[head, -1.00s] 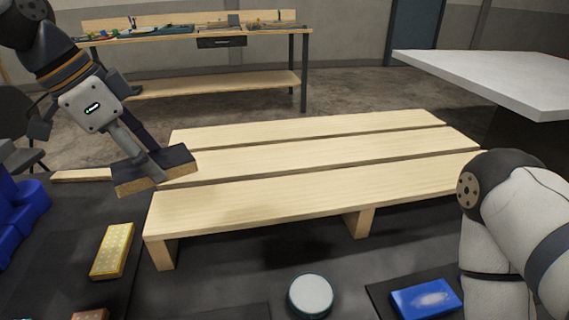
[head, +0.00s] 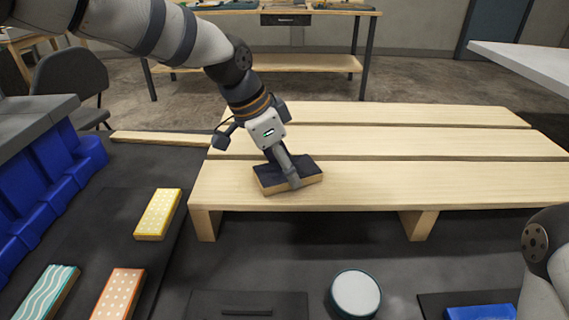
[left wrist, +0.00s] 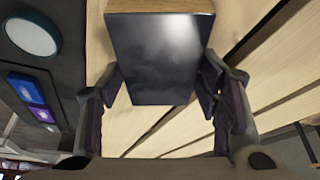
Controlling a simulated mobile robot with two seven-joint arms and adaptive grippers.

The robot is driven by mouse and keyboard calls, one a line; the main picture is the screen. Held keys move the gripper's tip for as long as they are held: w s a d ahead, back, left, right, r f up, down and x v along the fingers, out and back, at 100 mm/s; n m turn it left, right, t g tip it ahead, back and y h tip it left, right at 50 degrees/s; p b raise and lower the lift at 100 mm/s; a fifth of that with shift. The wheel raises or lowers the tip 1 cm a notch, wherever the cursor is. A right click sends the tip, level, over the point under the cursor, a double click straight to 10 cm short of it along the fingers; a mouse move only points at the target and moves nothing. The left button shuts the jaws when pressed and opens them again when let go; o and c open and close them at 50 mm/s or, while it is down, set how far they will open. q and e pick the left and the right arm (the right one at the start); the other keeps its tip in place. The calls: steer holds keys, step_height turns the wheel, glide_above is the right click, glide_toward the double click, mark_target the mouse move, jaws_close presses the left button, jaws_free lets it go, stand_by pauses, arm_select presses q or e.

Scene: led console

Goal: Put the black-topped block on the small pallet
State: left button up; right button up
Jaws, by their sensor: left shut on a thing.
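The black-topped block (head: 305,175) has a dark flat top and light wooden sides. My left gripper (head: 288,178) is shut on it, with a finger on each side. The small pallet (head: 430,182) is a low stand of pale wooden slats. The block is over the left part of its front slat. I cannot tell whether its underside touches the slat. In the left wrist view the block (left wrist: 160,55) fills the space between the fingers, with pallet slats (left wrist: 270,90) behind it. My right gripper is out of view.
A yellow block (head: 158,213), an orange dotted block (head: 118,295) and a teal wavy block (head: 47,292) lie left of the pallet. Blue bins (head: 50,195) stand at the far left. A round white-topped piece (head: 356,293) is in front. The pallet's right side is clear.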

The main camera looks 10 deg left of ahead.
arm_select(q)
steer(key=o, duration=1.2)
steer(key=shift+f, duration=0.15)
steer(key=shift+o, duration=0.2)
steer(key=p+v, duration=0.1)
steer(key=v, duration=1.1)
steer(key=shift+r, duration=0.25)
